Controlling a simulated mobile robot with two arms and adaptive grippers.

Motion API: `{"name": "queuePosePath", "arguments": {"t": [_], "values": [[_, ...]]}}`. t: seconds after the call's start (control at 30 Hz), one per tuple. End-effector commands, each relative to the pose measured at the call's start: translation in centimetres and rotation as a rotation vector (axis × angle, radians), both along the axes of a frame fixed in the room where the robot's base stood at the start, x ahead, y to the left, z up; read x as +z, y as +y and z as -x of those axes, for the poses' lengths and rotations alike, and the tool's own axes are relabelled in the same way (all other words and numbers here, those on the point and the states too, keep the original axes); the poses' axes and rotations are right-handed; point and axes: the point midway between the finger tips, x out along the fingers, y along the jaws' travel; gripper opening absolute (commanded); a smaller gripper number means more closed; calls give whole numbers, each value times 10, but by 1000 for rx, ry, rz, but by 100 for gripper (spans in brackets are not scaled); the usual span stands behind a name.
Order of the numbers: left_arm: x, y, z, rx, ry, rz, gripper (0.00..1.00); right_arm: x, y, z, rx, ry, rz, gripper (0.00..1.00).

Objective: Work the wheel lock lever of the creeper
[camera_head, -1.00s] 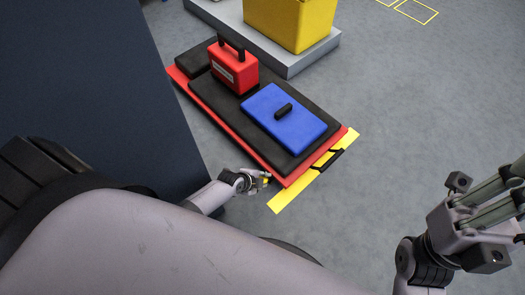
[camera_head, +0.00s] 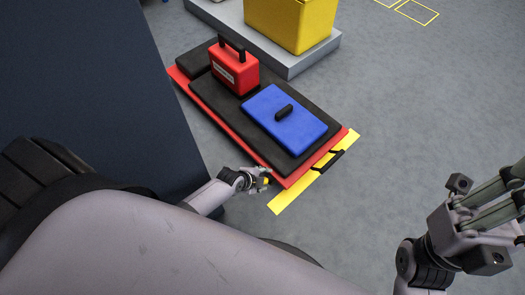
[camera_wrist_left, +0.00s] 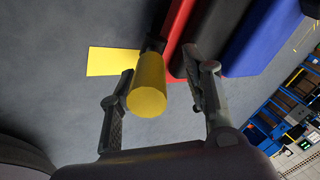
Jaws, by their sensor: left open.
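The creeper (camera_head: 190,84) is a low red board with black pads on the floor. Its wheel lock lever shows in the left wrist view as a short yellow cylindrical grip (camera_wrist_left: 148,94) on a dark mount beside the red edge. My left gripper (camera_head: 263,180) is at the creeper's near corner. In the left wrist view its two open fingers (camera_wrist_left: 160,72) stand on either side of the yellow grip, with visible gaps. In the head view the lever is small and partly hidden by the fingers. My right gripper (camera_head: 485,215) is at the right edge, partly cut off, away from the creeper.
A yellow box (camera_head: 290,22) stands on a grey platform (camera_head: 313,58) behind. Floor to the right is clear.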

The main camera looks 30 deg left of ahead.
Motion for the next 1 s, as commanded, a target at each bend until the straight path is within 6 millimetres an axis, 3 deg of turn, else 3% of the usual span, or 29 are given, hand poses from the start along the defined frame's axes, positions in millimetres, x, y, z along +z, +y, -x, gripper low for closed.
{"name": "queuePosePath", "arguments": {"t": [0.3,0.5,0.87,1.0], "values": [[54,2,-1,-1,-5,-5,44,0,0,0,0,0,0,0],[75,2,0,1,-1,-2,44,0,0,0,1,0,0,0],[81,1,0,1,1,-3,44,0,0,0,1,0,0,0],[80,-1,-2,5,9,4,37,0,0,0,1,0,1,0]]}}
